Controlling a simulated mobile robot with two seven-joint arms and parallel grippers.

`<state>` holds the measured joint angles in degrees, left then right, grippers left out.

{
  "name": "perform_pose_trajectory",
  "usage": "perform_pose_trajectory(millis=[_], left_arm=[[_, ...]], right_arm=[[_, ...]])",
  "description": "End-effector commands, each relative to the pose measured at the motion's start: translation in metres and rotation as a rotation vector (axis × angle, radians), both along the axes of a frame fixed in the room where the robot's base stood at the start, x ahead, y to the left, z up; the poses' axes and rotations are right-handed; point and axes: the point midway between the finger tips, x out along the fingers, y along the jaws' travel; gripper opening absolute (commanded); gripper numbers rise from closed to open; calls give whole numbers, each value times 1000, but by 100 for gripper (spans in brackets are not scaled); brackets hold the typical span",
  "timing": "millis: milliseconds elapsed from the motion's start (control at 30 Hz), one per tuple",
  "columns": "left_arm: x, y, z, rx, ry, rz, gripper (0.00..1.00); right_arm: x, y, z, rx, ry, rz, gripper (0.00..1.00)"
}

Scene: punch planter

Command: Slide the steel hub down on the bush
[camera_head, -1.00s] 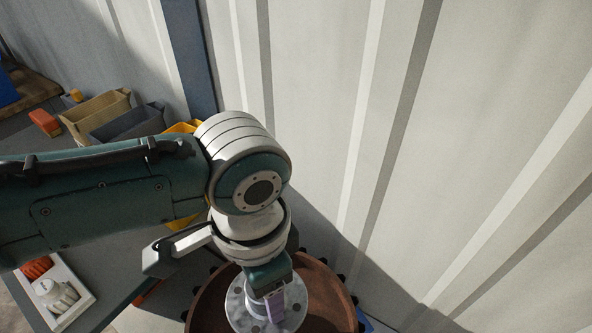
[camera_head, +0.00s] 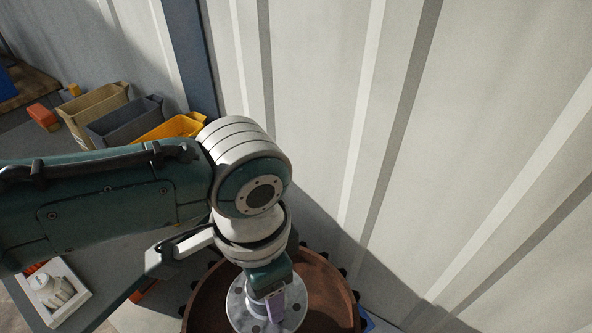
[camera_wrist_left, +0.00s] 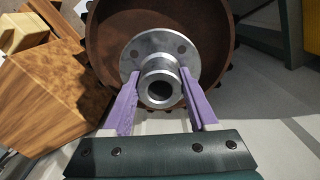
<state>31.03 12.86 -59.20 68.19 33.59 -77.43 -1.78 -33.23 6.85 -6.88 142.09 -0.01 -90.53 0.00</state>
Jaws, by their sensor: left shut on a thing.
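The steel hub (camera_wrist_left: 155,46), a grey flanged disc with holes and a round collar, is between the purple fingers of my left gripper (camera_wrist_left: 160,77) in the left wrist view. The fingers are shut on the collar from both sides. The hub's flange (camera_head: 239,302) also shows in the head view, under my left gripper (camera_head: 275,308), over a rusty brown round dish. The bore looks dark. I cannot make out the bush, and whether the hub touches anything below is hidden. My right gripper is out of view.
The rusty dish (camera_head: 326,290) has dark knobs around its rim. Beige (camera_head: 93,118), dark grey (camera_head: 122,125) and yellow (camera_head: 170,130) bins stand at the back left. A white tray (camera_head: 70,312) lies at the lower left. A corrugated wall (camera_head: 400,120) closes the right side.

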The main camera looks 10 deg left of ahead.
Motion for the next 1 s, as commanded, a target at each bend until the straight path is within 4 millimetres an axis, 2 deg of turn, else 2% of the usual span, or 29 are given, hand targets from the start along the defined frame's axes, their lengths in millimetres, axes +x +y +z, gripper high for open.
perform_pose_trajectory(millis=[1000], left_arm=[[1, -1, -21, -2, -3, 0, 0]], right_arm=[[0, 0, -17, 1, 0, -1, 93]])
